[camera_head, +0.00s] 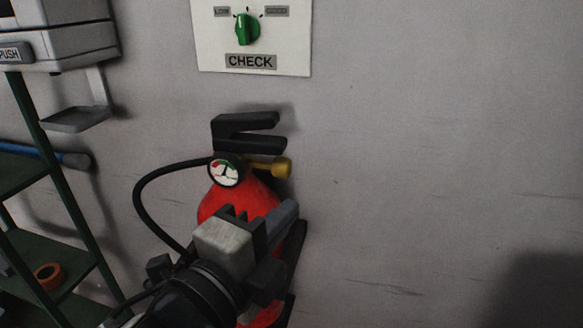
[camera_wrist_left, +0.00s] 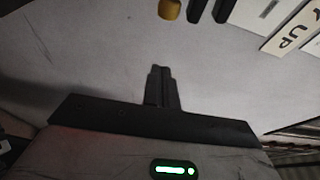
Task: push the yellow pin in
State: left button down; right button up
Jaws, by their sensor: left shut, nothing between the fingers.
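The yellow pin (camera_head: 282,167) sticks out to the right below the black handle levers (camera_head: 250,132) of a red fire extinguisher (camera_head: 240,197) at the wall. In the left wrist view the round end of the yellow pin (camera_wrist_left: 170,9) shows at the top edge, beside the dark levers (camera_wrist_left: 210,8). My left gripper (camera_head: 288,208) is in front of the extinguisher, lower than the pin and apart from it. Its fingers are shut and empty; they also show in the left wrist view (camera_wrist_left: 160,74). My gripper and arm hide much of the extinguisher's body. My right gripper is not in view.
A white panel (camera_head: 300,50) with a green knob (camera_head: 247,29) and a CHECK label is on the wall above. A black hose (camera_head: 140,190) loops left of the extinguisher. A green shelf frame (camera_head: 60,190) stands at the left. The wall at right is clear.

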aim_at(268, 166)
pick_arm(q)
jog(key=w+d+p, duration=0.1)
jog(key=w+p, duration=0.1)
jog(key=w, duration=0.7)
jog(key=shift+w+d, duration=0.15)
jog(key=shift+w, duration=0.05)
dwell(0.4)
